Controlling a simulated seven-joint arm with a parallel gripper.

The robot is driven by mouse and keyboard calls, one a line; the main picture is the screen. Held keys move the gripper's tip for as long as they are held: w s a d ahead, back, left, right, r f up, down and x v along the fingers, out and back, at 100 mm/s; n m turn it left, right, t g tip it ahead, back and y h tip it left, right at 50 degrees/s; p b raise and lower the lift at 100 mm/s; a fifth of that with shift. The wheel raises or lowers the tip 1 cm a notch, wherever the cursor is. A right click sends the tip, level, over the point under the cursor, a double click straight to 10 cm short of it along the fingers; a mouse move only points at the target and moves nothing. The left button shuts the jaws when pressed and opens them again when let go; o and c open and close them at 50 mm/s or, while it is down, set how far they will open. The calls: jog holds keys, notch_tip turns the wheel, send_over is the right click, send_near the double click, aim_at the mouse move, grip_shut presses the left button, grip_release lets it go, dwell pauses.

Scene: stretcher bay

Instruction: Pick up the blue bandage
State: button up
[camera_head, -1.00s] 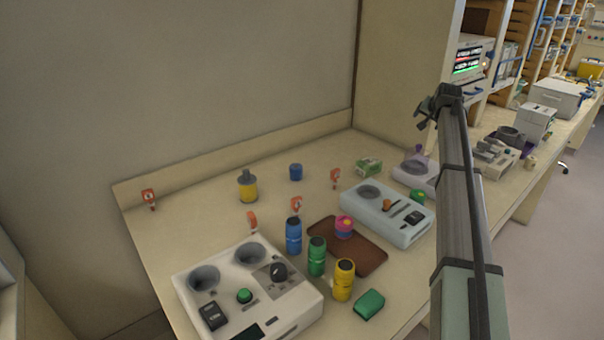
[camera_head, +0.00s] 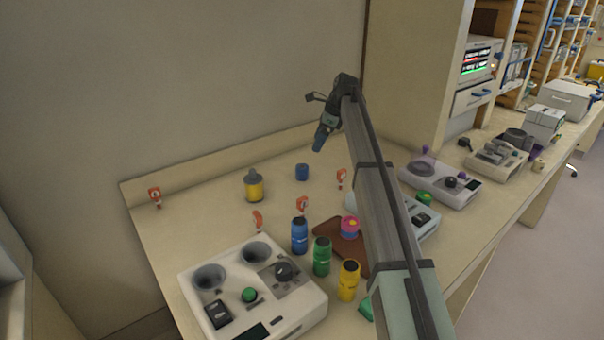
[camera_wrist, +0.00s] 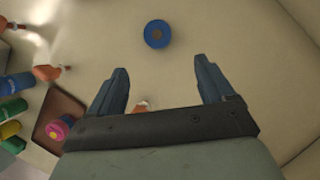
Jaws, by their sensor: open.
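The blue bandage (camera_head: 302,172) is a small blue roll on the bench near the back wall, right of a yellow bottle. In the wrist view it is a blue ring with a dark centre (camera_wrist: 157,34), seen from above and standing clear of other things. My gripper (camera_head: 319,140) is above the bench, above and slightly right of the bandage in the head view. In the wrist view my gripper (camera_wrist: 161,68) has its two fingers wide apart, with nothing between them. The bandage lies beyond the fingertips, close to midway between them, and is not touched.
A yellow bottle (camera_head: 254,187) stands left of the bandage. Small orange-red items (camera_head: 341,178) stand nearby. Blue (camera_head: 299,237), green (camera_head: 321,257) and yellow (camera_head: 348,281) bottles stand in front, beside a brown tray (camera_head: 355,262) holding a pink roll (camera_head: 349,228). A white device (camera_head: 235,315) fills the front left.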

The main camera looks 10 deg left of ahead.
aim_at(303, 166)
jog(key=x, duration=0.8)
jog(key=shift+s+a+f, duration=0.1)
jog(key=shift+a+f, duration=0.2)
jog(key=shift+x, duration=2.6)
jog(key=shift+a+r, duration=0.1)
jog(key=shift+a, duration=0.1)
jog(key=shift+c, duration=0.5)
jog(key=c, duration=1)
